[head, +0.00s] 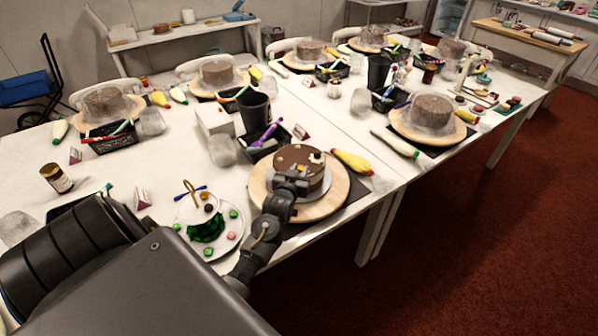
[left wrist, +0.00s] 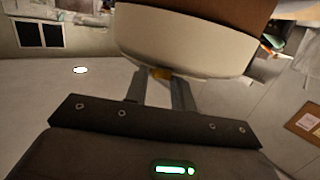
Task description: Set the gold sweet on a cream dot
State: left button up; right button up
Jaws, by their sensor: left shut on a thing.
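A round chocolate-brown cake (head: 313,184) stands on a round wooden turntable (head: 335,200) in the head view. Small pale cream dots (head: 316,158) show on its top; my gripper hides part of that top. My left gripper (head: 290,181) is over the near left part of the cake. In the left wrist view, its fingers (left wrist: 161,92) are shut on the small gold sweet (left wrist: 162,73), which shows at the fingertips just below a large rounded brown and cream shape. I cannot tell whether the sweet touches a dot. My right gripper is not in view.
A sweet stand (head: 232,240) with green, pink and dark sweets is left of the cake. A black basket of tools (head: 262,146) stands behind it. A yellow and red piping bag (head: 352,161) lies right of the cake. Other covered cakes (head: 433,112) stand farther back.

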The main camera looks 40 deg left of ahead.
pick_arm(q)
jog(key=shift+f, duration=0.2)
jog(key=o, duration=1)
jog(key=shift+c, duration=0.2)
jog(key=shift+r, duration=0.15)
jog(key=b+v, duration=0.2)
jog(key=v, duration=1)
jog(key=shift+d, duration=0.1)
